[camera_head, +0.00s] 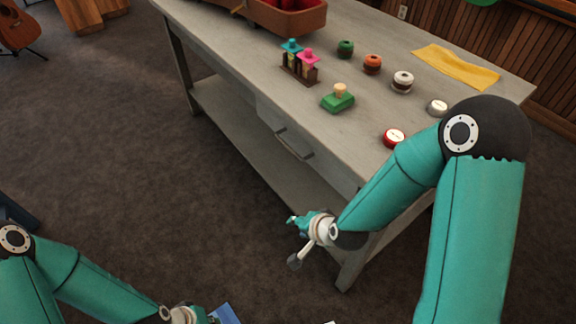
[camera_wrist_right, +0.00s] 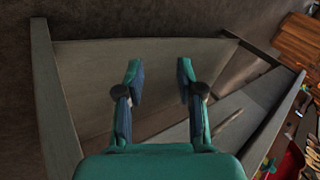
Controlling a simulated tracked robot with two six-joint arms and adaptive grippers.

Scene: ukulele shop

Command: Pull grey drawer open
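The grey drawer (camera_head: 268,115) is set under the grey table's top on its long front side and looks shut. Its bar handle (camera_head: 294,147) sticks out from the front; the handle also shows in the right wrist view (camera_wrist_right: 229,122), to the right of the fingers. My right gripper (camera_head: 294,241) is below the handle and apart from it, near the table's front corner leg. In the right wrist view it (camera_wrist_right: 159,72) is open and empty. My left gripper (camera_head: 193,316) is at the bottom edge of the head view, partly cut off, so its fingers cannot be judged.
The table (camera_head: 240,55) has a lower shelf (camera_head: 235,130). On top stand a rack with colored pieces (camera_head: 300,70), a green block (camera_head: 338,98), several round pots, a red-and-white item (camera_head: 393,138) and a yellow cloth (camera_head: 455,66). The carpet before the table is clear.

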